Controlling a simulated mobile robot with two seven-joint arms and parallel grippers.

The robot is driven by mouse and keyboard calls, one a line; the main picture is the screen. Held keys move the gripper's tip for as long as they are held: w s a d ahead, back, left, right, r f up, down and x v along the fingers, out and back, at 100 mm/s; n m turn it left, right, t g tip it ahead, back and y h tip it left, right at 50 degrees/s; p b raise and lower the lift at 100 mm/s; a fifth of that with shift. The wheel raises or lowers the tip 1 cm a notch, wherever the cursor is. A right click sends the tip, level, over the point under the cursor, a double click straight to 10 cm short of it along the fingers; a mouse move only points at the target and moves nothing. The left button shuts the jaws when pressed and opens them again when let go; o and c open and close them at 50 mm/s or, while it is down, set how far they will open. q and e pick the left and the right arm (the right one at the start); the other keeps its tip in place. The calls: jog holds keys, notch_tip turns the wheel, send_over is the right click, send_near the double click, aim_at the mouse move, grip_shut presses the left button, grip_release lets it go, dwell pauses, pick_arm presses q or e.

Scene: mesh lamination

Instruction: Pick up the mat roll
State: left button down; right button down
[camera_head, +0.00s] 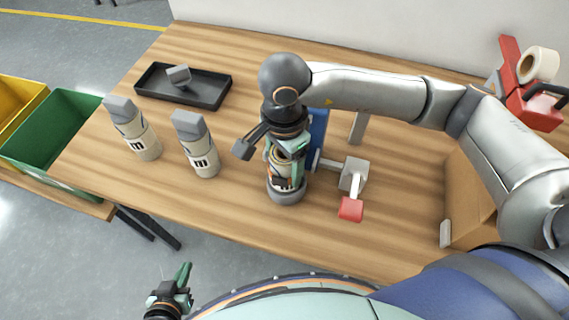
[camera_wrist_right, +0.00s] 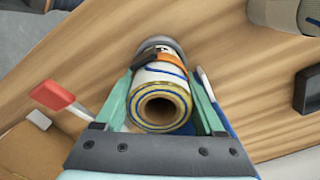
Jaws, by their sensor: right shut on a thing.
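The mat roll (camera_wrist_right: 146,82) shows end-on in the right wrist view. It is a pale tube with blue and yellow layered rings and a hollow core, with an orange band further down. My right gripper (camera_wrist_right: 162,104) is shut on it, one green finger on each side. In the head view the right gripper (camera_head: 285,165) points down over the table, and the roll is partly hidden inside it. A grey round piece (camera_head: 286,193) shows at the roll's lower end; I cannot tell whether it is clear of the table. My left gripper (camera_head: 178,284) is away from the table, low in the picture; its opening is unclear.
On the wooden table (camera_head: 225,225), two bottles (camera_head: 133,128) (camera_head: 196,145) with grey caps stand left of the right gripper. A black tray (camera_head: 183,86) lies behind them. A red-ended fixture (camera_head: 351,208) and blue panel (camera_head: 318,135) stand close right. A cardboard box (camera_head: 468,200) sits further right.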

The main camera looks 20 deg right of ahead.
jog(key=s+a+r+p, duration=0.4)
jog(key=s+a+r, duration=0.6)
jog(key=r, duration=0.2)
jog(key=shift+r+p, duration=0.15)
jog(key=shift+p, duration=0.2)
